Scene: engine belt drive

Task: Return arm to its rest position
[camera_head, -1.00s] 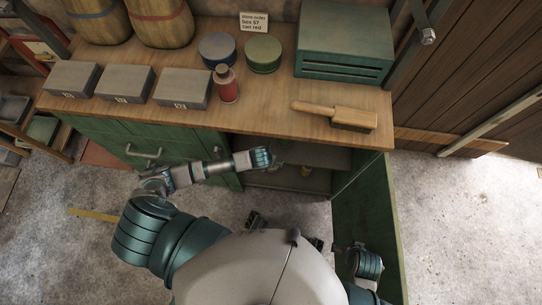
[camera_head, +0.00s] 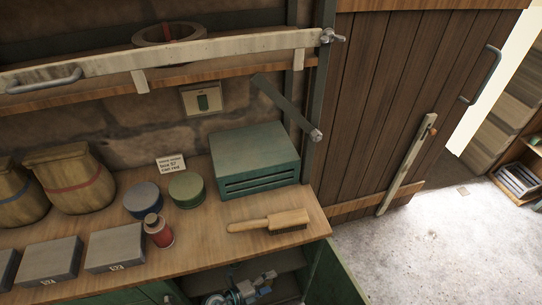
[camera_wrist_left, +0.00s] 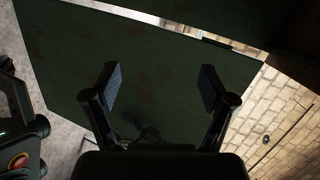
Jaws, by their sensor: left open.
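My right gripper is not in the head view.
The open green cabinet door (camera_head: 336,278) stands right of my arm. On the bench (camera_head: 215,243) are a brush (camera_head: 270,222), a red bottle (camera_head: 158,231), two round tins, grey boxes, sacks and a green vented box (camera_head: 255,160). Open floor (camera_head: 440,250) lies to the right.

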